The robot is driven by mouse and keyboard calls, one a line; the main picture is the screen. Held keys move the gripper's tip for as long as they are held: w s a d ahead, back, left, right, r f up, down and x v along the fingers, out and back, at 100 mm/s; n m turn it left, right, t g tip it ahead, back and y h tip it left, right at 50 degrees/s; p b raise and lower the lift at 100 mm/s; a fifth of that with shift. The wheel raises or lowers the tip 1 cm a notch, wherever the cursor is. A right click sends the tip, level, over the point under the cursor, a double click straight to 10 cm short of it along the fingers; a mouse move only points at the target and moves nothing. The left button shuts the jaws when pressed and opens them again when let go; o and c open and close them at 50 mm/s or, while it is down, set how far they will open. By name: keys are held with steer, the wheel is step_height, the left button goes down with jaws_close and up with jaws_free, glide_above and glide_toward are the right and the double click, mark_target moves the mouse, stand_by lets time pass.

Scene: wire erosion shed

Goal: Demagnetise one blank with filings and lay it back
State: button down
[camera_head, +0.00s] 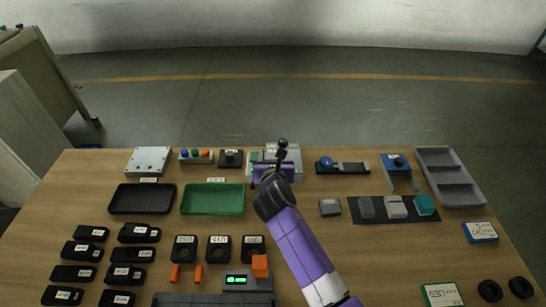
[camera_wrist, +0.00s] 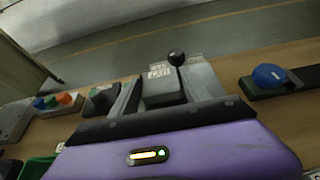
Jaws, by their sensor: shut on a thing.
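My gripper (camera_head: 276,166) is at the back middle of the table, over a grey device (camera_head: 294,157) with a black-knobbed lever (camera_head: 282,144). In the wrist view the fingers close around a grey piece with a white label (camera_wrist: 160,74); the black knob (camera_wrist: 176,58) stands just behind it. I cannot tell whether the piece is separate from the device. Grey blocks, possibly the blanks, are right of my arm: one (camera_head: 330,207) on bare wood, a dark one (camera_head: 366,207) and a light one (camera_head: 396,207) on a dark mat (camera_head: 381,219). No filings can be made out.
A black tray (camera_head: 143,198) and a green tray (camera_head: 212,198) lie left of my arm. Several labelled black boxes fill the front left. A blue-knobbed device (camera_head: 342,167) and a grey compartment tray (camera_head: 448,177) are at the right.

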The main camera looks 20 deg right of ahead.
mark_target(299, 164)
steer(key=shift+f, duration=0.3)
stand_by(0.7)
steer(key=shift+d+r, duration=0.1)
steer(key=shift+d, duration=0.05)
steer(key=shift+s+d+p, duration=0.2)
steer(key=shift+d+p, duration=0.35)
steer(key=shift+p, duration=0.05)
steer(key=shift+s+d+p, duration=0.2)
steer(key=shift+d+p, duration=0.35)
steer(key=shift+d, duration=0.15)
steer(key=shift+s+d+p, duration=0.25)
steer(key=shift+d+p, duration=0.3)
steer(key=shift+d, duration=0.05)
steer(key=shift+s+d+p, duration=0.2)
steer(key=shift+d+p, duration=0.3)
steer(key=shift+d, duration=0.05)
steer(key=shift+s+d+p, duration=0.15)
steer(key=shift+d+p, duration=0.4)
steer(key=shift+d, duration=0.1)
steer(key=shift+s+d+p, duration=0.25)
steer(key=shift+d+p, duration=0.25)
steer(key=shift+d, duration=0.15)
